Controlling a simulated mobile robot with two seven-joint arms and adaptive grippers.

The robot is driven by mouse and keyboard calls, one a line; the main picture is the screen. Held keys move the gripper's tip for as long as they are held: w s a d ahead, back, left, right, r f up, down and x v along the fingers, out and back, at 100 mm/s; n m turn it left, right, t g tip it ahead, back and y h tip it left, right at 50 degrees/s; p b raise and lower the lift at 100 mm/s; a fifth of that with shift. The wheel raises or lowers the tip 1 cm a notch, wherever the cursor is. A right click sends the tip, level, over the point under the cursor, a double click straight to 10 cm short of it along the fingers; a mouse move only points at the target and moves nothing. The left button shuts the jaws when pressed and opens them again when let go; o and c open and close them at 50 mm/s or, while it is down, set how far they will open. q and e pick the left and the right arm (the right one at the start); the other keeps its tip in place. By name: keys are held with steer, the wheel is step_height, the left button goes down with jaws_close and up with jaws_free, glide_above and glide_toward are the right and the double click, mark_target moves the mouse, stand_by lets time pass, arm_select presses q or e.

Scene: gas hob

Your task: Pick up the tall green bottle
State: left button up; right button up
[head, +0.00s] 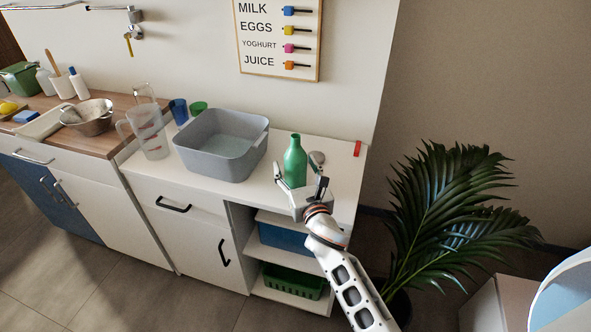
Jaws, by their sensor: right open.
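The tall green bottle (295,160) stands upright on the white counter (340,165), right of the grey basin. My right gripper (299,172) is open at the bottle, with one finger to its left and one to its right. Whether the fingers touch the bottle, I cannot tell. My left gripper is out of view.
A grey basin (222,165), a clear measuring jug (148,138), a blue cup (179,111) and a green cup (198,108) stand left of the bottle. A small round grey item (317,157) lies just right of it. A potted plant (440,215) is at the right.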

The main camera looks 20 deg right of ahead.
steer(key=c, duration=1.5)
steer(key=shift+r, duration=0.1)
steer(key=shift+c, duration=0.2)
